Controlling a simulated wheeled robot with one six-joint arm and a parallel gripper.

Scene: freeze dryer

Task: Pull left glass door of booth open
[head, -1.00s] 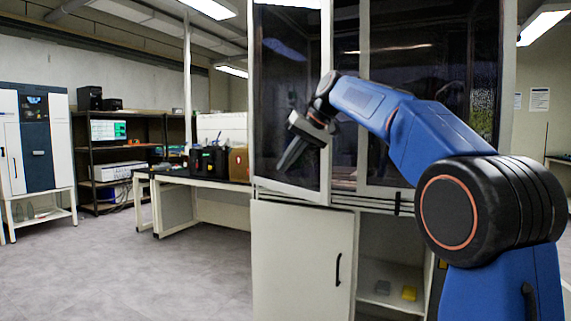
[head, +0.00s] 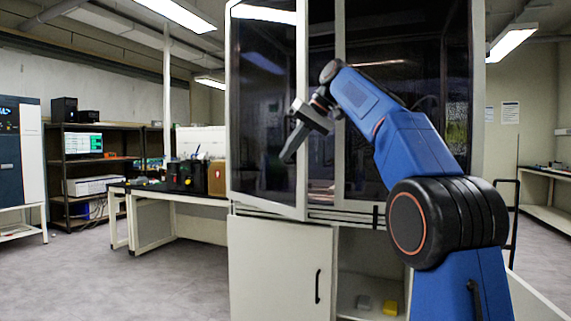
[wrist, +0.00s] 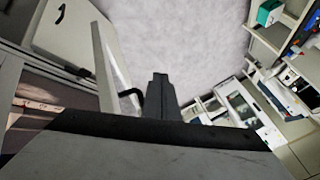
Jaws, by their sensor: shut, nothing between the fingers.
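The left glass door (head: 262,110) of the booth is a dark pane in a white frame. It stands ajar, with its right edge swung out and a gap to the booth frame. In the wrist view the door (wrist: 112,65) shows nearly edge-on, with a black handle (wrist: 131,92) on it. My gripper (head: 290,156) is in front of the door's right part in the head view, shut and empty. In the wrist view its fingers (wrist: 160,82) are right beside the handle; I cannot tell whether they touch it.
Below the booth is a white cabinet door (head: 280,270) with a black handle, beside an open shelf holding a yellow item (head: 390,308). A bench (head: 170,195) with equipment stands to the left. The grey floor (head: 130,275) in front is clear.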

